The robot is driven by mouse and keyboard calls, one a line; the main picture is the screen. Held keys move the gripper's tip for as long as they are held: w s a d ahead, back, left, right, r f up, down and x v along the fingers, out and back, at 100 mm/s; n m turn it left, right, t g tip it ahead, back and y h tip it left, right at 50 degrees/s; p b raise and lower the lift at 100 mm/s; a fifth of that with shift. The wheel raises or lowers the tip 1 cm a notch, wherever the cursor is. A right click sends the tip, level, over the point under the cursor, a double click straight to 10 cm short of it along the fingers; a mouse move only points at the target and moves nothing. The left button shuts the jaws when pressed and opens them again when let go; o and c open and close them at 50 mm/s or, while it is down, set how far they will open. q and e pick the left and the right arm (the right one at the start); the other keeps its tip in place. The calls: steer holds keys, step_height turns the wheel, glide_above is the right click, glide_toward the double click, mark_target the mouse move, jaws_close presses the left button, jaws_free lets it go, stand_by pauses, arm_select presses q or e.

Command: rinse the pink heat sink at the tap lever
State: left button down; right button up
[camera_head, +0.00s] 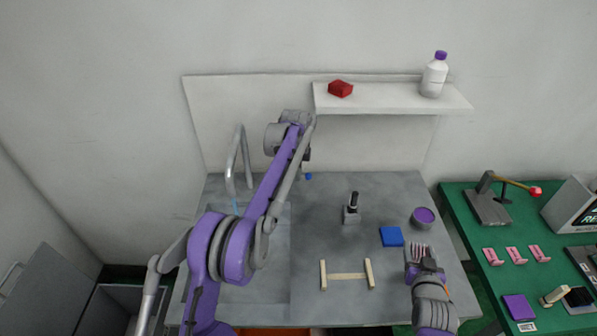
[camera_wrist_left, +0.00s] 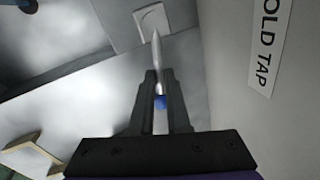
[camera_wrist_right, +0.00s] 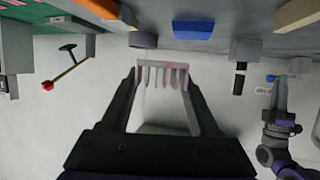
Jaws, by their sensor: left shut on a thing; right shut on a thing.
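The tap lever (camera_wrist_left: 157,52) is a silver rod with a blue tip in the left wrist view; its blue knob (camera_head: 308,176) shows in the head view. My left gripper (camera_wrist_left: 160,80) is shut on the lever, one finger on each side. The curved grey tap spout (camera_head: 240,150) stands left of it over the sink, with a thin pale blue streak below. The pink heat sink (camera_wrist_right: 163,76), finned and pale, is held between the fingers of my right gripper (camera_wrist_right: 163,88). In the head view the heat sink (camera_head: 418,250) is above the counter's right side, well away from the spout.
A shelf (camera_head: 390,99) holds a bottle and red block. A green table (camera_head: 470,215) stands right.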

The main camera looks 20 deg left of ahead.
arm_select(q)
steer(key=c, duration=0.9)
jaws_free()
steer(key=r, duration=0.4)
steer(key=s+r, duration=0.1)
steer(key=r, duration=0.3)
steer(key=s+r, duration=0.1)
steer(key=r, duration=0.2)
steer(key=shift+s+d+r+p, duration=0.1)
steer(key=shift+s+r+p, duration=0.05)
steer(key=shift+r+p, duration=0.25)
